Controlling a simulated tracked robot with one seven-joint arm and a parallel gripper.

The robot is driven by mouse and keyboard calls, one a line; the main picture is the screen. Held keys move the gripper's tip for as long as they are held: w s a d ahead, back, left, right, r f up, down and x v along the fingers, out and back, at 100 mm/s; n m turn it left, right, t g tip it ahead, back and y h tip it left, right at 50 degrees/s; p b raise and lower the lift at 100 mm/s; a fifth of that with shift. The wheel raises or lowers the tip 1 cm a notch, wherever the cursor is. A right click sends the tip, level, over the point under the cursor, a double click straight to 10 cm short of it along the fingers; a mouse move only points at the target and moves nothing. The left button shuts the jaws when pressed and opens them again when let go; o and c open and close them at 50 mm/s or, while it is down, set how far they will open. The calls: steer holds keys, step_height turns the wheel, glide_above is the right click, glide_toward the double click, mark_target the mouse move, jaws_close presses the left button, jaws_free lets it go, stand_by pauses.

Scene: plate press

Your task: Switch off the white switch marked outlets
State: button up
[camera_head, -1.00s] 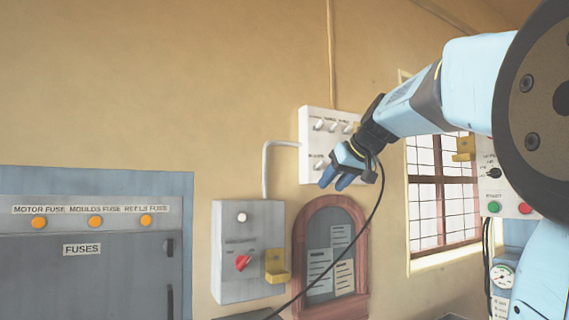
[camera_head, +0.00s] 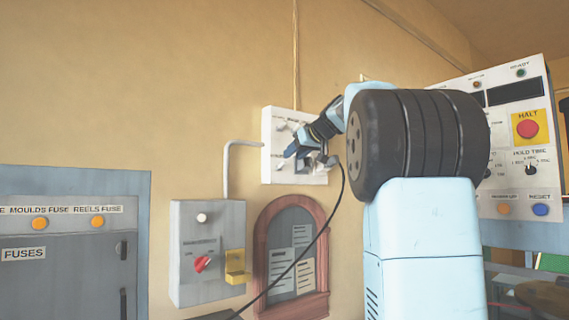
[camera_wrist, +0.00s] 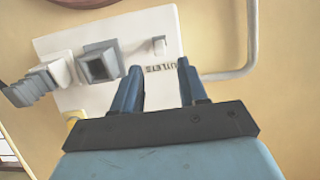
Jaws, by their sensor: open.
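The white switch marked outlets (camera_wrist: 159,46) is a small toggle on the white switch panel (camera_wrist: 63,40). Its label reads upside down in the wrist view, just beside it. My gripper (camera_wrist: 158,68) is open, with its two blue fingers in front of the panel on either side of the label. The switch shows just beyond the fingertips, between their lines, and nothing is held. Whether the fingers touch the panel is unclear. In the head view my gripper (camera_head: 291,150) covers part of the panel's lower half.
A grey square socket (camera_wrist: 100,62) and a grey plug (camera_wrist: 28,86) sit beside the switch. A grey conduit (camera_head: 227,170) runs from the panel to a grey box with a red knob (camera_head: 202,264). An arched notice board (camera_head: 292,258) hangs below.

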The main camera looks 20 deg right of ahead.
mark_target(285, 162)
steer(key=x, duration=0.6)
steer(key=shift+w+f, duration=0.15)
steer(key=shift+w, duration=0.05)
jaws_close()
steer(key=shift+a, duration=0.1)
